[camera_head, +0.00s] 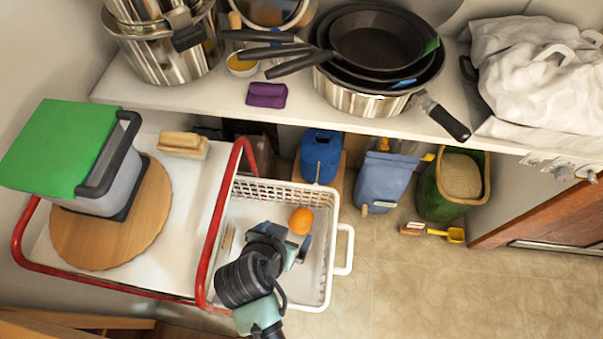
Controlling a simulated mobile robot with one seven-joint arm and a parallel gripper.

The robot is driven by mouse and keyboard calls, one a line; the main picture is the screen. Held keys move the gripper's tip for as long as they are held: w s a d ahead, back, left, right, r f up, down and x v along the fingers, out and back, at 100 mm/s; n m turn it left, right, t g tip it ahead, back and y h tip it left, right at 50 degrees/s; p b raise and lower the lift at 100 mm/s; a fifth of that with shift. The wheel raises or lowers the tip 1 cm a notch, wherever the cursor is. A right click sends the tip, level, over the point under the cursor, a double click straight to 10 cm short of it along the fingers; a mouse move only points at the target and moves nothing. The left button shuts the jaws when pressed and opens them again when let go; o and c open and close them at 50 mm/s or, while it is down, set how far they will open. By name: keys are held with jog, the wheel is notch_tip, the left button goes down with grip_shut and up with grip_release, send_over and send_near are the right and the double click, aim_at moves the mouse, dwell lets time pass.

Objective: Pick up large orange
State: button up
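A round orange (301,220) shows inside the white plastic basket (342,250), toward its right side. My gripper (296,243) is over the basket, right beside the orange on its near side in the picture. The gripper's own parts and the steep view hide its fingertips, so I cannot tell whether they touch the orange or how far apart they are. The lower part of the orange's surroundings is partly covered by my gripper.
A red-framed white cart (213,235) holds a round wooden board (150,225) and a green-lidded container (60,150) at left. The white shelf (220,90) above carries pots and pans (380,45). Blue containers (385,180) and a green bin (430,190) stand behind.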

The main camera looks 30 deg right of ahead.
aim_at(298, 223)
jog(key=b+x, duration=0.2)
jog(key=x, duration=0.5)
jog(key=shift+d+f+b, duration=0.1)
jog(key=shift+f+b, duration=0.25)
jog(key=shift+d+b+x, duration=0.15)
jog(key=shift+b+x, duration=0.5)
jog(key=shift+x, duration=0.75)
jog(key=shift+d+b+x, duration=0.15)
jog(key=shift+b+x, duration=0.45)
jog(key=shift+x, duration=0.75)
jog(key=shift+r, duration=0.15)
jog(key=c, duration=1.4)
